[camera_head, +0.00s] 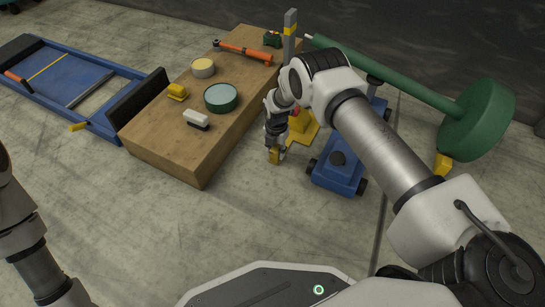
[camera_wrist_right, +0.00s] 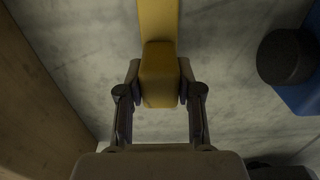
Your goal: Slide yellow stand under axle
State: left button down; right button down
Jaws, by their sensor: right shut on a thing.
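The yellow stand (camera_head: 303,133) is on the floor between the wooden bench and the blue floor jack, partly hidden behind my right arm. My right gripper (camera_head: 275,155) points down and is shut on a yellow block-like end of the stand. In the right wrist view the yellow end (camera_wrist_right: 159,75) sits between the two fingers (camera_wrist_right: 160,88), with a yellow bar running away from it. The green axle (camera_head: 410,78) with its big round disc (camera_head: 478,118) slopes down to the right behind my right arm. My left arm shows at the left edge, but its gripper is out of view.
The blue floor jack (camera_head: 335,177) stands close to the right of the stand. The wooden bench (camera_head: 150,139) is close to the left, bearing tins, a hammer-like orange tool (camera_head: 244,50) and small items. A blue creeper-like frame (camera_head: 60,78) lies far left. The front floor is clear.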

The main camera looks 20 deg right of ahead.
pick_arm(q)
jog(key=shift+f, duration=0.25)
pick_arm(e)
jog(key=shift+w+d+f, duration=0.1)
jog(key=shift+w+d, duration=0.1)
jog(key=shift+d, duration=0.1)
pick_arm(q)
jog(key=shift+r, duration=0.1)
pick_arm(e)
jog(key=shift+w+d, duration=0.75)
jog(key=shift+d, duration=0.15)
pick_arm(q)
jog(key=shift+d, duration=0.1)
